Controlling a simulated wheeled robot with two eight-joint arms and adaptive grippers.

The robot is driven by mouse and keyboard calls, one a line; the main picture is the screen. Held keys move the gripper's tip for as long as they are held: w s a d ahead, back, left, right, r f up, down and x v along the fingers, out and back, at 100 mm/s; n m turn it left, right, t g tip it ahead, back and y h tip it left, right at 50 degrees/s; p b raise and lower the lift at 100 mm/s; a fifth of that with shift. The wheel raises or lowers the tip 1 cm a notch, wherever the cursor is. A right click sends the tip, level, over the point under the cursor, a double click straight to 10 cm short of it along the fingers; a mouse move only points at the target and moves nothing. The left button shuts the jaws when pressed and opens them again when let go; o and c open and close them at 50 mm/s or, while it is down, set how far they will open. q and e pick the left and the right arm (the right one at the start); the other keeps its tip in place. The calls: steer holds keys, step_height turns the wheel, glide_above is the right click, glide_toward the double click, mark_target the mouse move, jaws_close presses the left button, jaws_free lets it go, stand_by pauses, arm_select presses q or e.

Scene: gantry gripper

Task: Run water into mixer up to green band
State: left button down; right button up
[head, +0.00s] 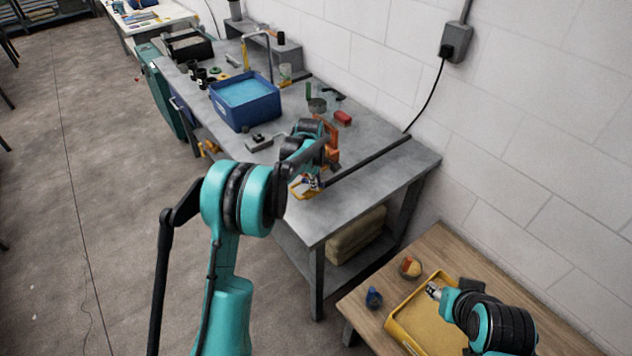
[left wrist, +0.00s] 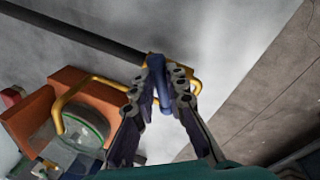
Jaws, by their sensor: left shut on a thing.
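My left gripper (head: 314,183) is at the near end of the grey bench, at a yellow tap (head: 303,190) on the end of a dark pipe. In the left wrist view the gripper (left wrist: 165,92) is shut on a blue handle (left wrist: 157,80) at the tap's yellow body (left wrist: 180,70). The tap's yellow spout bends left and down over a clear vessel with a green band (left wrist: 82,140), which looks like the mixer. I cannot make out a water level or stream. My right gripper (head: 433,291) is over the yellow tray; its fingers are too small to judge.
An orange stand (head: 331,142) is beside the vessel. A blue basin (head: 240,117) and several small items sit farther back. A red block (head: 342,117) lies near the wall. The yellow tray (head: 398,331) is on a wooden table at lower right.

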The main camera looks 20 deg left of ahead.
arm_select(q)
steer(key=c, duration=1.5)
jaws_free()
steer(key=shift+c, duration=0.2)
step_height(320, 180, up, 12)
steer(key=s, duration=0.2)
steer(key=shift+s+a, duration=0.15)
steer(key=shift+a, duration=0.05)
steer(key=shift+f, duration=0.1)
